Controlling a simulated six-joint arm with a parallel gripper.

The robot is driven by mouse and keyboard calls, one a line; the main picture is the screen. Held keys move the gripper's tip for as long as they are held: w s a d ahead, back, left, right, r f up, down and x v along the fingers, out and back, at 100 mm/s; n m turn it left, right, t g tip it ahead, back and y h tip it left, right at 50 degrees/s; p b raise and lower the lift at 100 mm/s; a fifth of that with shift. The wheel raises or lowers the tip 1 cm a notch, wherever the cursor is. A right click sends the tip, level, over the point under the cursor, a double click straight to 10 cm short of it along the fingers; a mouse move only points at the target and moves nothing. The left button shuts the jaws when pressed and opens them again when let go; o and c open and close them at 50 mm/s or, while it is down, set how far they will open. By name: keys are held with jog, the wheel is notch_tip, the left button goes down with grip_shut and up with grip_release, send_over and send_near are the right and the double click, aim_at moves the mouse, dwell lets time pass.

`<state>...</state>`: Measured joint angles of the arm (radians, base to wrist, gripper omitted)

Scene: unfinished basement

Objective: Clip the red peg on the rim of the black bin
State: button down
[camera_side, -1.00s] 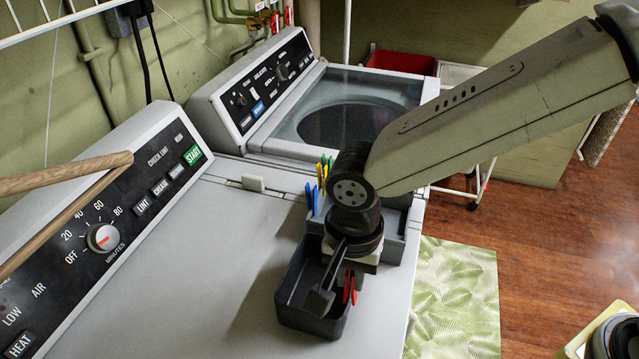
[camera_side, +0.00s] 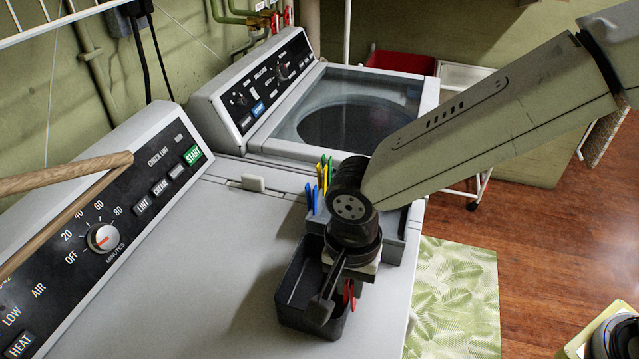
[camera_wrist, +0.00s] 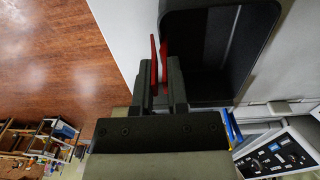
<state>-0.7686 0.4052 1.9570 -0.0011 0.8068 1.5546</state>
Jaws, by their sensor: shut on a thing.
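The black bin (camera_side: 290,318) stands open and upright on the grey machine top, near its front edge. It also shows in the wrist view (camera_wrist: 236,95). My gripper (camera_wrist: 161,85) is shut on the red peg (camera_wrist: 154,64) and points down at the bin's right-hand wall in the side view. The peg's two red legs show past my fingers, along the bin's rim in the wrist view. In the side view the peg (camera_side: 349,291) is partly hidden by my gripper. I cannot tell whether the rim lies between its legs.
A grey holder (camera_side: 396,238) with blue, green and yellow pegs (camera_side: 321,178) stands just behind the bin. A wooden rod (camera_side: 65,177) crosses the left side. The machine top left of the bin is clear. The floor drops away at the right.

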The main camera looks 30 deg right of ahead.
jog(key=c, duration=0.6)
grip_release()
jog(key=shift+o, duration=0.2)
notch_tip(320, 180, up, 8)
jog(key=shift+w+f, duration=0.1)
jog(key=shift+w, duration=0.05)
jog(key=d+f+n+t, duration=0.1)
jog(key=d+f+n, duration=0.1)
jog(key=d, duration=0.7)
jog(key=s+d+f+n+t, duration=0.1)
jog(key=d+f+n, duration=0.2)
jog(key=d, duration=0.7)
jog(key=d+f+n, duration=0.3)
jog(key=d+n, duration=0.1)
jog(key=d, duration=0.5)
jog(key=shift+s+d+f+t, duration=0.2)
jog(key=shift+s+t, duration=0.05)
jog(key=shift+t, duration=0.15)
